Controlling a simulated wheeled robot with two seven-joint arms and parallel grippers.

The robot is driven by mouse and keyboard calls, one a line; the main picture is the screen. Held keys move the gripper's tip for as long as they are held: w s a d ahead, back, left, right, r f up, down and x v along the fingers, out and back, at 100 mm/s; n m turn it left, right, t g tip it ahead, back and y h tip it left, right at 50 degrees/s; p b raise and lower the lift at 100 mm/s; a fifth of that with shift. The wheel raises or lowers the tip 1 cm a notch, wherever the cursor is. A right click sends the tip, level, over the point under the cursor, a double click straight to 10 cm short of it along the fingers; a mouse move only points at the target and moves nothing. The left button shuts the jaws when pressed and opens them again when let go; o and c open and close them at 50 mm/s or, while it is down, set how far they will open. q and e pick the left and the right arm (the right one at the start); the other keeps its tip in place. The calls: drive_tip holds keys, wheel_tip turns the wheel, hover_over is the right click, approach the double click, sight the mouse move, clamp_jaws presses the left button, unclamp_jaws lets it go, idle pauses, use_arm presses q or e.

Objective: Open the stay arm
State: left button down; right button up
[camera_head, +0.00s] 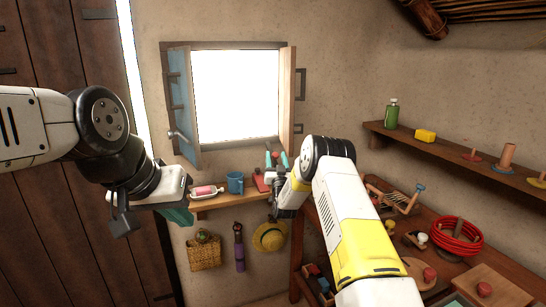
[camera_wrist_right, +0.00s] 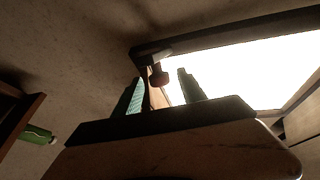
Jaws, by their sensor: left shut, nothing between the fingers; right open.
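The window has a blue left shutter (camera_head: 183,103) and a narrow wooden right shutter (camera_head: 287,97), both swung open. A grey metal lever (camera_head: 178,136) sticks out at the left shutter's lower edge. Dark brackets (camera_head: 301,85) sit beside the right shutter. I cannot tell for sure which fitting is the stay arm. My right gripper (camera_head: 276,159) is open and empty just below the window's lower right corner. In the right wrist view a dark reddish knob (camera_wrist_right: 158,76) shows between its fingertips, seemingly beyond them. My left gripper (camera_head: 180,216) is shut and empty, low left of the window.
A shelf under the window (camera_head: 226,200) holds a blue mug (camera_head: 235,183) and a pink-and-white bottle (camera_head: 205,191). A basket (camera_head: 204,254) and straw hat (camera_head: 269,237) hang below. A cluttered workbench (camera_head: 397,225) and wall shelf (camera_head: 455,154) stand right. A plank door (camera_head: 95,60) is left.

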drive_tip(key=shift+x, duration=0.85)
clamp_jaws()
idle(0.8)
